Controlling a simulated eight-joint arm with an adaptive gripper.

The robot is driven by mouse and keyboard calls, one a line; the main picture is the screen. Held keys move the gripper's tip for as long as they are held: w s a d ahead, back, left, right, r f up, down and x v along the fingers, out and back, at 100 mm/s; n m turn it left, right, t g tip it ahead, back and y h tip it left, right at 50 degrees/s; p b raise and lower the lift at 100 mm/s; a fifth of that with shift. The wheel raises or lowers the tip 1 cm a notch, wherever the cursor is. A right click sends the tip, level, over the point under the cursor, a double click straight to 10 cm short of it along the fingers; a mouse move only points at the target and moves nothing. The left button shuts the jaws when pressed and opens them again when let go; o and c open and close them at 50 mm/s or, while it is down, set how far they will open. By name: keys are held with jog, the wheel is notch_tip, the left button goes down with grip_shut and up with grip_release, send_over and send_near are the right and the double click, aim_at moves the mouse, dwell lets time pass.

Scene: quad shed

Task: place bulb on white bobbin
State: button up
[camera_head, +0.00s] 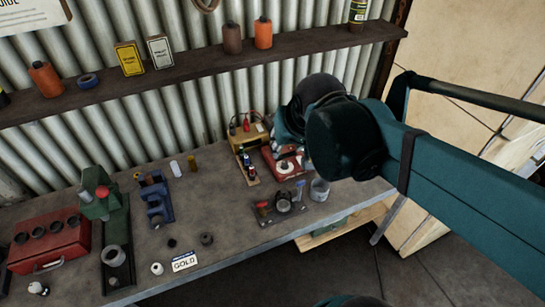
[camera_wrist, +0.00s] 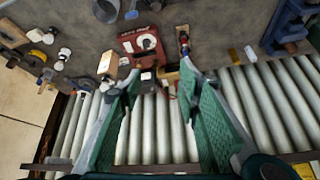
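My gripper (camera_wrist: 158,72) is open and empty in the wrist view, its two green fingers spread over the back of the bench and the ribbed wall. In the head view it is hidden behind my arm. A small white round piece, which looks like the white bobbin (camera_head: 157,268), sits at the bench's front, left of the GOLD card (camera_head: 184,262). A small white-and-dark piece (camera_head: 38,288) lies at the front left corner; I cannot tell what it is. Small white-topped pieces (camera_wrist: 62,54) stand at the left of the wrist view; I cannot tell whether one is the bulb.
A red box (camera_head: 50,240) and a green press (camera_head: 105,200) stand at the left. A blue vise (camera_head: 155,197), a red unit (camera_head: 283,163), a yellow supply (camera_head: 250,137) and a tool tray (camera_head: 283,207) also occupy the bench. The middle front is mostly clear. A shelf (camera_head: 200,68) runs above.

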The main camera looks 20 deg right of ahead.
jog(key=s+a+n+t+y, duration=0.1)
jog(key=s+a+n, duration=0.2)
jog(key=s+a, duration=0.2)
jog(key=shift+a+f, duration=0.2)
jog(key=shift+f, duration=0.25)
